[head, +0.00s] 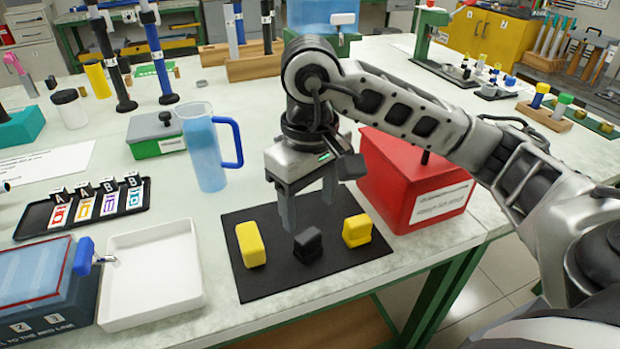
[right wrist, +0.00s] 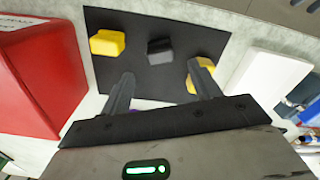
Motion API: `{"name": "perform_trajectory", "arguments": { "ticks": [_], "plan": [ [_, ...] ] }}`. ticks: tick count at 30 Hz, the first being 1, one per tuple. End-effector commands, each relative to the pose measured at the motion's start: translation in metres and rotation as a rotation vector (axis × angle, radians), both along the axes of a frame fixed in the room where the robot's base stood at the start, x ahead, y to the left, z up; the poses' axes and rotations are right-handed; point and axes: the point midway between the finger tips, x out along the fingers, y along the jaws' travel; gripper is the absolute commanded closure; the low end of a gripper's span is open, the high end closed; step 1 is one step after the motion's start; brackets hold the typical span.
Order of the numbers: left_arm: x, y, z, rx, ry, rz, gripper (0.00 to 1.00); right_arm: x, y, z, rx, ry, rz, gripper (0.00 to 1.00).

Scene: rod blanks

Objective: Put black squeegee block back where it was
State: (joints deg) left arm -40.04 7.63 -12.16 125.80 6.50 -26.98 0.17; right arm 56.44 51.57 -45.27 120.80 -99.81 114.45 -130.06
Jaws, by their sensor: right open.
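The black squeegee block (head: 308,245) sits on a black mat (head: 280,284) between two yellow blocks, a left one (head: 250,244) and a right one (head: 357,230). My right gripper (head: 308,215) points down above the mat, open and empty, just behind and above the black block. In the right wrist view the black block (right wrist: 160,50) lies beyond and between the open fingertips (right wrist: 160,82). One fingertip there overlaps a yellow block (right wrist: 205,72). My left gripper is not in view.
A red box (head: 415,185) stands close at the right of the mat. A white tray (head: 150,272) lies at its left, with a blue tap (head: 88,256) over it. A blue pitcher (head: 203,148) stands behind the mat. The table's front edge is near the mat.

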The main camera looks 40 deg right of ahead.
Motion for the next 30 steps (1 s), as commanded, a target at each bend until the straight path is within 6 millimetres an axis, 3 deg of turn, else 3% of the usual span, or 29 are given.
{"name": "perform_trajectory", "arguments": {
  "ticks": [3, 9, 30],
  "plan": [
    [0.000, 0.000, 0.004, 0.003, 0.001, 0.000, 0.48, 0.001, -0.001, 0.024, -0.002, -0.004, -0.002, 0.38],
    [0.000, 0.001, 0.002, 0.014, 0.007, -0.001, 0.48, 0.000, 0.000, 0.040, -0.002, 0.000, -0.002, 0.38],
    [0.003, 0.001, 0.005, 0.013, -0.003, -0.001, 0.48, 0.000, 0.000, 0.040, -0.001, 0.001, -0.002, 0.38]
  ]
}}
